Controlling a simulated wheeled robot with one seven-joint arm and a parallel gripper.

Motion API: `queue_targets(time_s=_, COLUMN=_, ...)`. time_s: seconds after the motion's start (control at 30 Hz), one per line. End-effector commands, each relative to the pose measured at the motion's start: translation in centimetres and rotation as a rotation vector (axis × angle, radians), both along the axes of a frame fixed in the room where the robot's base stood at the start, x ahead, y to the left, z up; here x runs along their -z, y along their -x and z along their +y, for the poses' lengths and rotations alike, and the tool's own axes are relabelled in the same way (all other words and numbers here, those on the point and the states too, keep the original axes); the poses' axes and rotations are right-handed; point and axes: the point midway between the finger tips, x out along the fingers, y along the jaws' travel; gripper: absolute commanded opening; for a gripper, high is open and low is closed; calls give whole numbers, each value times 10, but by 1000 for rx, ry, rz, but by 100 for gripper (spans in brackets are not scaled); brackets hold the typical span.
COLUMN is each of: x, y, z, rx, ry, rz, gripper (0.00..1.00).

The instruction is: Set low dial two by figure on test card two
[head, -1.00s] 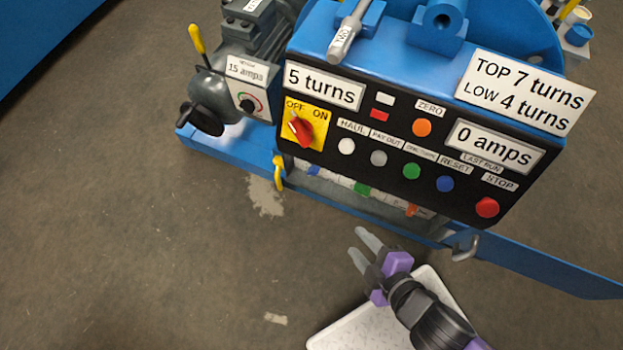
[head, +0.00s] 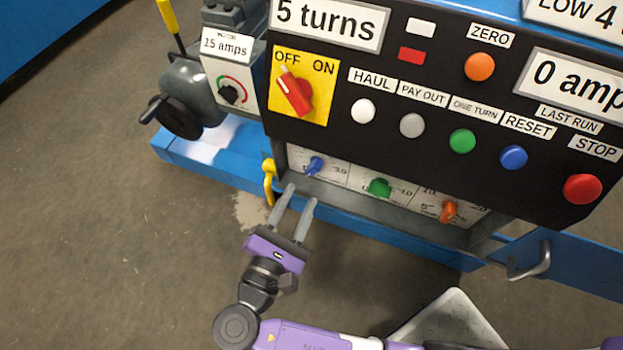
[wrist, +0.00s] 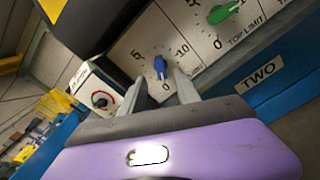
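A white panel under the black control box bears a blue dial (head: 315,166), a green dial (head: 380,187) and an orange dial (head: 448,212). In the wrist view the blue dial (wrist: 160,67), on a scale marked 5 and 10, shows between my fingertips; its label is hidden. The green dial (wrist: 222,12) is marked TOP LIMIT. My gripper (head: 292,193) is open and empty, just short of the blue dial, apart from it. The card reading LOW 4 (head: 580,12) is cut off at the top right.
A plate reading TWO (wrist: 262,76) is on the blue frame. A yellow hook (head: 268,182) hangs left of the dials. The control box with its red OFF/ON switch (head: 295,92) and STOP button (head: 582,188) overhangs the panel. Open floor (head: 120,270) lies to the left.

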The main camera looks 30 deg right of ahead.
Motion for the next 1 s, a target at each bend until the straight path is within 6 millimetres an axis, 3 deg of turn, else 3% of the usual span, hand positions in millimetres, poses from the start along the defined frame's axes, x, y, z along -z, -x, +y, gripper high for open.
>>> queue_targets(time_s=0.5, x=1, y=-39, z=-56, rx=2, ry=-2, rz=-2, gripper=38)
queue_targets(time_s=0.87, x=0, y=-43, z=-60, rx=0, ry=-1, rz=0, gripper=38)
queue_targets(time_s=1.0, x=0, y=-43, z=-60, rx=0, ry=-1, rz=0, gripper=13)
